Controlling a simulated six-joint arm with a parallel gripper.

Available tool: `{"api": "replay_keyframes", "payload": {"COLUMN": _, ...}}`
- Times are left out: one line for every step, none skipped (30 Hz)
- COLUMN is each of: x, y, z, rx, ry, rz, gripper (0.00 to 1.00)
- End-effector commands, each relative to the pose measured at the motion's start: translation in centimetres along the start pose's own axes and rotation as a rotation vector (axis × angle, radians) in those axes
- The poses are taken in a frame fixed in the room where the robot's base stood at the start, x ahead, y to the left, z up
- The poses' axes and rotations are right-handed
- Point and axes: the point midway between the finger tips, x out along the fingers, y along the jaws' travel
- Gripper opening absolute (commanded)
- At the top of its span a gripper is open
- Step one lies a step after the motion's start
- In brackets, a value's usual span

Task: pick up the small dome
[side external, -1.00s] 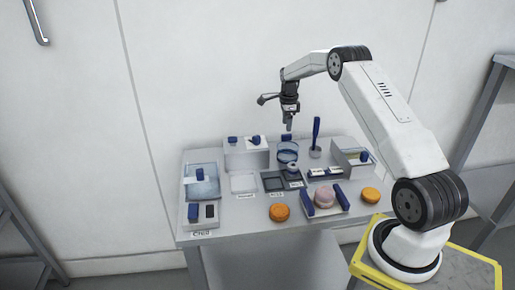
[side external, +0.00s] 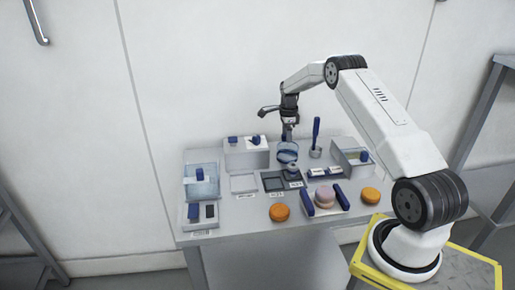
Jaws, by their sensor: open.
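A small clear dome (side external: 288,156) with a bluish tint stands toward the back middle of the grey table. It is the thing that looks most like the small dome. My gripper (side external: 288,138) is open and points down right at its top, where a blue knob showed earlier. The fingers now hide most of that knob. Whether they touch it is too small to tell.
A blue-handled tool (side external: 316,135) stands upright close on the right. A white box (side external: 246,156) with blue knobs is on the left. Dark square trays (side external: 273,184) lie in front. Orange rounds (side external: 280,212) sit near the front edge.

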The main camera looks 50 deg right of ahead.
Motion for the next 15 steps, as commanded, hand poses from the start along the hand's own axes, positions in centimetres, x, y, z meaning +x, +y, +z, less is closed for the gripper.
{"api": "replay_keyframes", "payload": {"x": -0.02, "y": 0.00, "z": 0.00, "rx": 0.000, "ry": 0.000, "rz": 0.000, "gripper": 0.55}}
{"api": "replay_keyframes", "payload": {"x": -0.02, "y": 0.00, "z": 0.00, "rx": 0.000, "ry": 0.000, "rz": 0.000, "gripper": 0.46}}
{"api": "replay_keyframes", "payload": {"x": -0.02, "y": 0.00, "z": 0.00, "rx": 0.000, "ry": 0.000, "rz": 0.000, "gripper": 0.33}}
{"api": "replay_keyframes", "payload": {"x": -0.02, "y": 0.00, "z": 0.00, "rx": 0.000, "ry": 0.000, "rz": 0.000, "gripper": 0.23}}
{"api": "replay_keyframes", "payload": {"x": -0.02, "y": 0.00, "z": 0.00, "rx": 0.000, "ry": 0.000, "rz": 0.000, "gripper": 0.14}}
{"api": "replay_keyframes", "payload": {"x": -0.02, "y": 0.00, "z": 0.00, "rx": 0.000, "ry": 0.000, "rz": 0.000, "gripper": 0.01}}
{"api": "replay_keyframes", "payload": {"x": -0.02, "y": 0.00, "z": 0.00, "rx": 0.000, "ry": 0.000, "rz": 0.000, "gripper": 0.00}}
{"api": "replay_keyframes", "payload": {"x": -0.02, "y": 0.00, "z": 0.00, "rx": 0.000, "ry": 0.000, "rz": 0.000, "gripper": 0.00}}
{"api": "replay_keyframes", "payload": {"x": -0.02, "y": 0.00, "z": 0.00, "rx": 0.000, "ry": 0.000, "rz": 0.000, "gripper": 0.00}}
{"api": "replay_keyframes", "payload": {"x": -0.03, "y": 0.00, "z": 0.00, "rx": 0.000, "ry": 0.000, "rz": 0.000, "gripper": 0.00}}
{"api": "replay_keyframes", "payload": {"x": -0.03, "y": 0.00, "z": 0.00, "rx": 0.000, "ry": 0.000, "rz": 0.000, "gripper": 0.00}}
{"api": "replay_keyframes", "payload": {"x": -0.03, "y": 0.00, "z": 0.00, "rx": 0.000, "ry": 0.000, "rz": 0.000, "gripper": 0.00}}
{"api": "replay_keyframes", "payload": {"x": -0.03, "y": 0.00, "z": 0.00, "rx": 0.000, "ry": 0.000, "rz": 0.000, "gripper": 0.00}}
{"api": "replay_keyframes", "payload": {"x": -0.03, "y": 0.00, "z": 0.00, "rx": 0.000, "ry": 0.000, "rz": 0.000, "gripper": 0.00}}
{"api": "replay_keyframes", "payload": {"x": -0.03, "y": 0.00, "z": 0.00, "rx": 0.000, "ry": 0.000, "rz": 0.000, "gripper": 0.00}}
